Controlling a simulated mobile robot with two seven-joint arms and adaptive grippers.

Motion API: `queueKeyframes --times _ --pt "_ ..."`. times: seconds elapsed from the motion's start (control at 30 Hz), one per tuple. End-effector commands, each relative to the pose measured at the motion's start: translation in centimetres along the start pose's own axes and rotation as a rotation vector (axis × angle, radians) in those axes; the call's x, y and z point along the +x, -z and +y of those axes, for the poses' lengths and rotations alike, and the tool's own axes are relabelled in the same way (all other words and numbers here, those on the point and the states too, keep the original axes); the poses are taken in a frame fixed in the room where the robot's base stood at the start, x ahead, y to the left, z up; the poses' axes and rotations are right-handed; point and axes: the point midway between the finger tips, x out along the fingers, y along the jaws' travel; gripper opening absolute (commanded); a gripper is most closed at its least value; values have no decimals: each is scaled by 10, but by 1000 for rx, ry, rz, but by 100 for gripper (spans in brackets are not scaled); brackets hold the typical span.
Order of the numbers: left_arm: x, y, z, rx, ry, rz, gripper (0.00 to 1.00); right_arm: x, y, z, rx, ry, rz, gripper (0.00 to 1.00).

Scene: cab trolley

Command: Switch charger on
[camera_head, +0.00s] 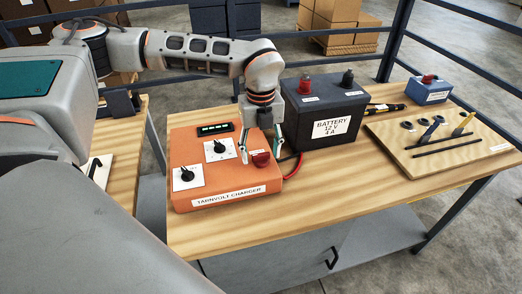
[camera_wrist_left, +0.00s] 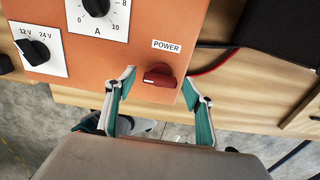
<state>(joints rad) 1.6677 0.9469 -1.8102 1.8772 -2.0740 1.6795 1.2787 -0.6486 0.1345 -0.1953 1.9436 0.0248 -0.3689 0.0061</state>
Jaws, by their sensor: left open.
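The orange charger (camera_head: 222,175), labelled TARNVOLT CHARGER, sits on the wooden bench. Its red POWER knob (camera_head: 261,158) is at the right of its top face. In the left wrist view the red knob (camera_wrist_left: 158,76) lies with its grip roughly crosswise under the POWER label (camera_wrist_left: 167,46). My left gripper (camera_head: 260,154) points down over the knob, open, with one finger to each side. The wrist view shows a gap between the knob and each finger. The charger also has two black dials (camera_head: 187,175) and a dark display (camera_head: 214,129) with pale green marks. My right gripper is not in view.
A wooden tool board (camera_head: 432,157) and a blue box (camera_head: 428,92) are farther right. The bench front right of the charger is clear.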

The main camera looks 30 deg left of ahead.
Motion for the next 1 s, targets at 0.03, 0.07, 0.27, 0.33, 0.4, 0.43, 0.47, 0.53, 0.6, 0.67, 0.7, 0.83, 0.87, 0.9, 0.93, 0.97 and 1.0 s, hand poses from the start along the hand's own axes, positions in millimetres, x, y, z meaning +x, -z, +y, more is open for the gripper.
queueKeyframes --times 0.03,0.07,0.27,0.33,0.4,0.43,0.47,0.53,0.6,0.67,0.7,0.83,0.87,0.9,0.93,0.97,1.0 --pt "0 0 0 0 0 0 53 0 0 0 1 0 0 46" --pt "0 0 0 0 0 0 53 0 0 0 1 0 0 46" --pt "0 0 0 0 0 0 15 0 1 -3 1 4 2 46" --pt "0 0 0 0 0 0 15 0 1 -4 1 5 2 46" --pt "0 0 0 1 0 0 15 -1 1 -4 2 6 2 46" --pt "0 0 0 2 0 0 15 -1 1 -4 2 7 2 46" --pt "0 0 0 4 0 1 15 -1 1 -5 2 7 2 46" --pt "0 0 0 12 0 1 15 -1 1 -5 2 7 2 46" --pt "0 0 0 29 0 1 15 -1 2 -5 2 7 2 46" --pt "0 0 0 49 0 2 15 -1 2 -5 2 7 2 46" --pt "0 1 0 68 0 2 15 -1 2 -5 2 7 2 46" --pt "0 0 0 146 1 2 15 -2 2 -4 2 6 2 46" --pt "0 0 0 168 1 2 15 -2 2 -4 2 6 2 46" --pt "0 0 0 200 0 2 15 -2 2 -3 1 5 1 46" --pt "0 0 0 226 0 2 15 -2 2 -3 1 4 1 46" --pt "0 1 0 252 0 2 15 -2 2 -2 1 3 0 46" --pt "0 1 0 288 0 2 15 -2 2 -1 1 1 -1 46"
